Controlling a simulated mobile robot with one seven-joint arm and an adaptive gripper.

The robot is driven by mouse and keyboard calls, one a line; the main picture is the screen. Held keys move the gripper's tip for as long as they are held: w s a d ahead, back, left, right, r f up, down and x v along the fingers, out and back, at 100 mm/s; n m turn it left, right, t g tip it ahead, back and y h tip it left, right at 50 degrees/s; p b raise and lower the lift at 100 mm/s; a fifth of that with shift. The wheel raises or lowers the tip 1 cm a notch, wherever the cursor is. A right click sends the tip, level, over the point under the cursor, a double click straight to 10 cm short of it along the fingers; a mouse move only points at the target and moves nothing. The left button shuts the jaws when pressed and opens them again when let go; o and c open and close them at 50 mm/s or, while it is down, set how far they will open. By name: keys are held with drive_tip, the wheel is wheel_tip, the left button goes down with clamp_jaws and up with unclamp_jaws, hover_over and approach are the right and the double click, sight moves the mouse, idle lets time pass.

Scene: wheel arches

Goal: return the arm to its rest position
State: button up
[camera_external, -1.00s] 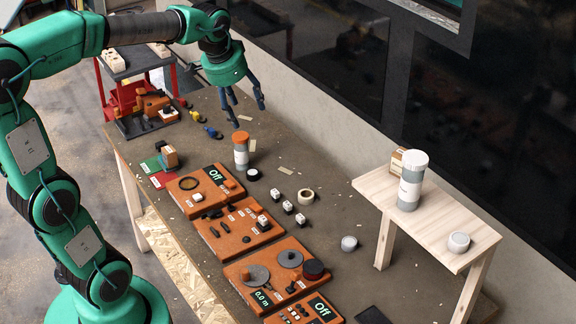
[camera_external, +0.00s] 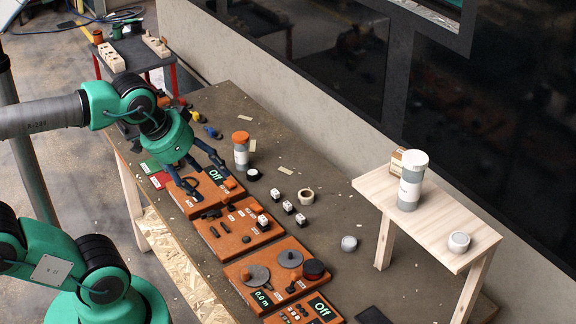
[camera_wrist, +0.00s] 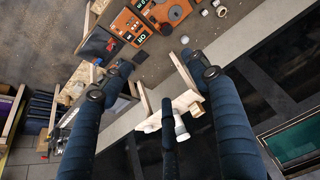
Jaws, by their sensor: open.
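My green arm reaches in from the left in the external view. My gripper (camera_external: 207,180) has dark blue fingers spread apart with nothing between them. The gripper's height above the panel is hard to tell.
An orange-capped grey jar (camera_external: 241,150) stands right of my gripper. More orange panels (camera_external: 278,275), small white cubes (camera_external: 288,207) and a tape ring (camera_external: 305,197) lie on the bench. A wooden stand (camera_external: 450,220) at right holds a white-capped jar (camera_external: 411,182). A wall runs behind.

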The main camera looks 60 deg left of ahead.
drive_tip(key=shift+s+d+f, duration=0.1)
drive_tip(key=shift+s+f, duration=0.05)
drive_tip(key=shift+s, duration=0.05)
idle(0.3)
wheel_tip(320, 180, down, 11)
drive_tip(key=b, duration=1)
drive_tip(key=shift+b, duration=0.4)
